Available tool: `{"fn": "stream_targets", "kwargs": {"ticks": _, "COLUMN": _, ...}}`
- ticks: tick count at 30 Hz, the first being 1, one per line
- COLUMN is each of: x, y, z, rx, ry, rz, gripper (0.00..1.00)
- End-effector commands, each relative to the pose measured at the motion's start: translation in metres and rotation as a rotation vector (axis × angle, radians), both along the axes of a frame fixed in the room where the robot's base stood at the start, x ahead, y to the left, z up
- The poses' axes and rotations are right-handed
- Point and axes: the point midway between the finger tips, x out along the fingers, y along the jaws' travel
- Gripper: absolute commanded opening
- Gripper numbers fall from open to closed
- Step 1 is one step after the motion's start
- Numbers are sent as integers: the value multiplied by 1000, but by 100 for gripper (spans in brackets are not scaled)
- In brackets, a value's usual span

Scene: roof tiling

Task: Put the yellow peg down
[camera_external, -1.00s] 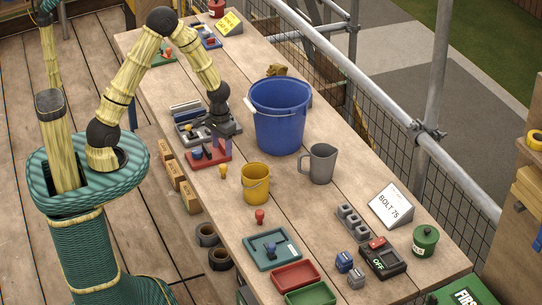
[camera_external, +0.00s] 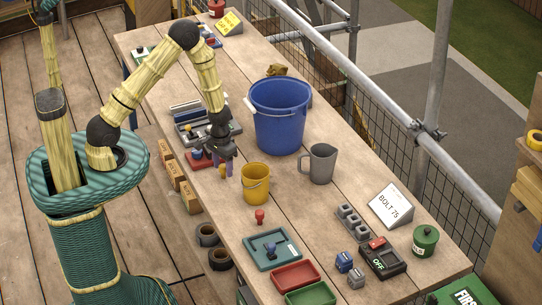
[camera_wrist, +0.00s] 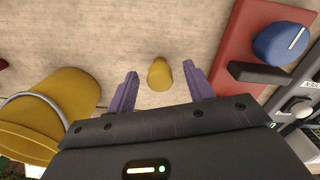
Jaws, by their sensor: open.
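The yellow peg (camera_wrist: 159,73) stands on the bare wooden bench top between the two purple fingers of my gripper (camera_wrist: 160,82) in the wrist view. Gaps show on both sides of it, so the fingers are open and apart from it. In the external view my gripper (camera_external: 224,167) is low over the bench, and the peg (camera_external: 222,171) is partly hidden by the fingers.
A yellow bucket (camera_external: 256,186) stands close to the right of my gripper; it also shows in the wrist view (camera_wrist: 60,100). A large blue bucket (camera_external: 279,120) and grey jug (camera_external: 320,166) stand farther right.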

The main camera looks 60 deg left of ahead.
Motion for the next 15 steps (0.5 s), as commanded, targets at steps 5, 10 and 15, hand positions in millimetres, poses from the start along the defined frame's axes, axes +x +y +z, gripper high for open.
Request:
{"fn": "stream_targets", "kwargs": {"ticks": 5, "x": 0, "y": 0, "z": -13, "rx": 1, "ry": 0, "rz": 0, "gripper": 52}}
{"fn": "stream_targets", "kwargs": {"ticks": 10, "x": 0, "y": 0, "z": -13, "rx": 0, "ry": -1, "rz": 0, "gripper": 52}}
{"fn": "stream_targets", "kwargs": {"ticks": 15, "x": 0, "y": 0, "z": -13, "rx": 0, "ry": -1, "rz": 0, "gripper": 52}}
